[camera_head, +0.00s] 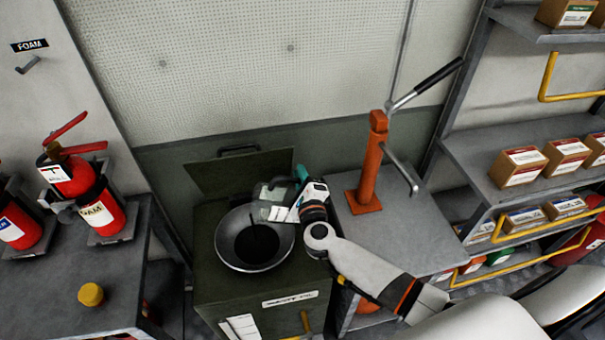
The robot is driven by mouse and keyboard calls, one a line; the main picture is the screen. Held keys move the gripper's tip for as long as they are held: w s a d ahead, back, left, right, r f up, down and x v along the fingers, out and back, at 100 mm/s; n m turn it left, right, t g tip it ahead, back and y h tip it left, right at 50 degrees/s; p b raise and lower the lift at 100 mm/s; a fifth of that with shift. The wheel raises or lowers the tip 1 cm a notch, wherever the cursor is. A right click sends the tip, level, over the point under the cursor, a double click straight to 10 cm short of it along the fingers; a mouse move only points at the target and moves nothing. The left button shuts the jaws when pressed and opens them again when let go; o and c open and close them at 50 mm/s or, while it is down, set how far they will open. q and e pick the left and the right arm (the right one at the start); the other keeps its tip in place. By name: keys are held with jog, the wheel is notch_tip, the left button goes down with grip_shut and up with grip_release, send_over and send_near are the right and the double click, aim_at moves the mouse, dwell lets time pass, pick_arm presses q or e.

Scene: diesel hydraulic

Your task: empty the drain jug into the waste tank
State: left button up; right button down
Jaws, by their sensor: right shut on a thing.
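The waste tank (210,287) is a dark green box with a raised lid at its back and a wide metal funnel bowl (226,254) on top. A dark patch lies in the middle of the bowl, with a thin dark streak above it. The pale, see-through drain jug (268,192) is over the bowl's back right rim and looks tilted. My right gripper (292,208) is shut on the jug; its fingers and the exact grip are partly hidden. I cannot tell how much liquid is in the jug. My left gripper is not in view.
An orange hand pump (368,165) with a long lever stands on a grey bench (400,235) to the right. Shelves with boxes (520,165) and yellow rails are farther right. Red extinguishers (97,205) and a yellow cap (91,294) are on the left bench.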

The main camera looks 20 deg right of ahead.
aim_at(283, 180)
jog(key=shift+w+a+r+n+p, duration=0.15)
jog(key=shift+a+r+n+p, duration=0.3)
jog(key=shift+p, duration=0.3)
jog(key=shift+w+a+r+n+p, duration=0.1)
jog(key=shift+a+r+n+p, duration=0.1)
jog(key=shift+a+n+p, duration=0.45)
jog(key=shift+a+r+p, duration=0.2)
jog(key=shift+a+p, duration=0.05)
jog(key=shift+p, duration=0.3)
jog(key=shift+w+a+r+n+p, duration=0.25)
jog(key=shift+a+n+p, duration=0.3)
jog(key=shift+n+p, duration=0.15)
jog(key=shift+a+r+n+p, duration=0.2)
jog(key=shift+a+n+p, duration=0.1)
jog(key=shift+a+p, duration=0.15)
jog(key=shift+w+a+r+n+p, duration=0.15)
jog(key=shift+a+r+n+p, duration=0.15)
jog(key=shift+a+n+p, duration=0.35)
jog(key=shift+w+a+r+n+p, duration=0.15)
jog(key=shift+a+r+n+p, duration=0.1)
jog(key=shift+a+n+p, duration=0.35)
jog(key=shift+w+a+r+n+p, duration=0.1)
jog(key=shift+a+r+n+p, duration=0.15)
jog(key=shift+a, duration=0.3)
jog(key=shift+w+a+r+n+p, duration=0.1)
jog(key=shift+a+n+p, duration=0.15)
jog(key=shift+a, duration=0.3)
jog(key=shift+a, duration=0.15)
dwell(1.5)
